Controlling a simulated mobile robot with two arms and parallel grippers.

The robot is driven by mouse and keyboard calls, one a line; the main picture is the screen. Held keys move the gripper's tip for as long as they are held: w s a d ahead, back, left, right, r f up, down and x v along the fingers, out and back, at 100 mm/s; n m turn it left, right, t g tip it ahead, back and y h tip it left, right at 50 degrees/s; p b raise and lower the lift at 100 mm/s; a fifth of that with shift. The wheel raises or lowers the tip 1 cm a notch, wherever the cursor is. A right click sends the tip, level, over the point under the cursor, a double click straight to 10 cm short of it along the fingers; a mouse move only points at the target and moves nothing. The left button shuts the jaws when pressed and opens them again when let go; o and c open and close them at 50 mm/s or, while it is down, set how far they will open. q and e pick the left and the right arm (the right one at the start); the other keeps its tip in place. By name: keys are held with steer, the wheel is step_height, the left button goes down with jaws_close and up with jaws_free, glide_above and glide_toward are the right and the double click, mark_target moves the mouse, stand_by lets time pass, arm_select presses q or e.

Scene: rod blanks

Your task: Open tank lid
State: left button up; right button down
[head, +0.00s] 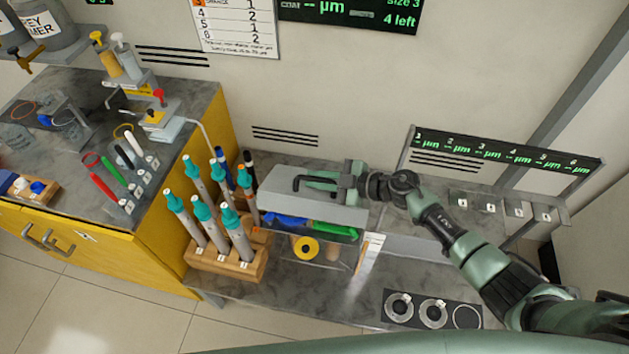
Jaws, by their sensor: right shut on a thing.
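The tank lid (285,201) is a grey slab with a dark bar handle (297,183) on its top. It sits over a clear-walled tank (330,262); I cannot tell whether there is a gap under it. Blue and green things and a yellow ring show at the tank's front. My right gripper (322,182) reaches in from the right, above the lid, and is shut on the handle. Its fingers hide part of the handle. My left gripper is not in view.
A wooden rack (232,262) with several teal-capped pens stands close left of the tank. A panel of green displays (505,150) is at the right. A dark plate with round dishes (433,313) lies at the front right. A yellow cabinet (100,255) stands at the left.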

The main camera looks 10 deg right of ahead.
steer(key=shift+w+d+r+m+g+p, duration=0.25)
steer(key=shift+w+r+m+g+p, duration=0.25)
steer(key=shift+w, duration=0.35)
steer(key=c, duration=1.4)
jaws_free()
